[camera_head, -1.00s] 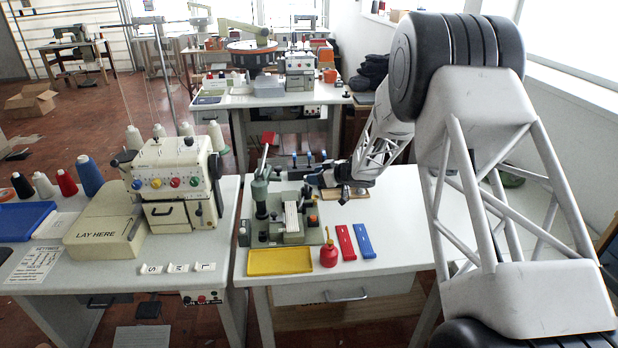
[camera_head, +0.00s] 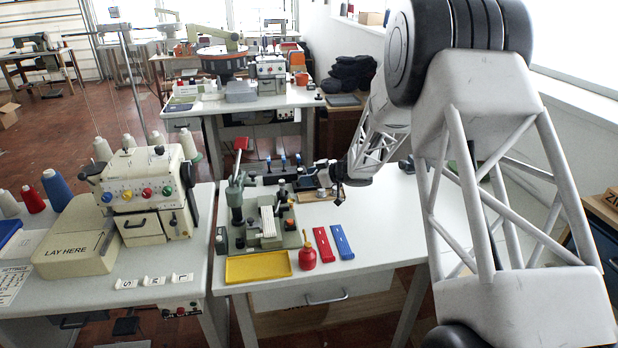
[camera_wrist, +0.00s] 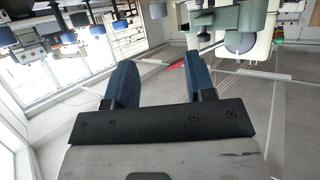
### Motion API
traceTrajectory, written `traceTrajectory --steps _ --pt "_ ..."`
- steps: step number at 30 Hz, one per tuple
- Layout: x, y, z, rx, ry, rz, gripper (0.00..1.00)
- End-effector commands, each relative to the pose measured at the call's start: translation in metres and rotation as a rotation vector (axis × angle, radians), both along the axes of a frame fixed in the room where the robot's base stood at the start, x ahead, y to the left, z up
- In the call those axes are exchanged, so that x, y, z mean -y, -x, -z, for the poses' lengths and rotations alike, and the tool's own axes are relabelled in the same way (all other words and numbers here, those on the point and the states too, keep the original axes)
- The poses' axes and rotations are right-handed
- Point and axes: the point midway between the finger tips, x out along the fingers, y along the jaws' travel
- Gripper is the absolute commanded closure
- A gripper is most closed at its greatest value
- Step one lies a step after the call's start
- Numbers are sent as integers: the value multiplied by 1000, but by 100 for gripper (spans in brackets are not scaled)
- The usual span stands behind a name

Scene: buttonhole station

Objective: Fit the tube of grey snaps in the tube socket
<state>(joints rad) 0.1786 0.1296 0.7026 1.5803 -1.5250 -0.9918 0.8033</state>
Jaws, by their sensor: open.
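My gripper (camera_head: 338,197) is above the right end of a wooden strip, over the white table. In the wrist view its two blue fingers (camera_wrist: 158,88) are apart, with nothing held between them. A green press (camera_head: 237,205) with a red-tipped lever stands at the table's left; part of it shows at the top of the wrist view (camera_wrist: 232,20). A pale strip (camera_head: 267,221) lies on the press base. I cannot make out the tube of grey snaps or the tube socket for certain. A red bar (camera_head: 324,244) and a blue bar (camera_head: 342,241) lie at the front.
A yellow tray (camera_head: 258,267) and a red oil can (camera_head: 307,256) are near the front edge. The wooden strip (camera_head: 316,195) lies behind the bars. Several blue-topped posts (camera_head: 283,162) stand at the back. The table's right part (camera_head: 400,225) is clear.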

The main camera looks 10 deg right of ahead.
Motion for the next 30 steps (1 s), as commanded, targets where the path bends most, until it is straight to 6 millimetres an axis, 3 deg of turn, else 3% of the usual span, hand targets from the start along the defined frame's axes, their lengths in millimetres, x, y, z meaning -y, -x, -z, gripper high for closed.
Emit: traceTrajectory --steps 9,14,23,30 --pt "0 0 -1 2 1 2 50" --pt "1 0 -13 17 18 37 50" --pt "11 12 -79 85 116 254 50" --pt "29 50 -142 96 223 499 50"
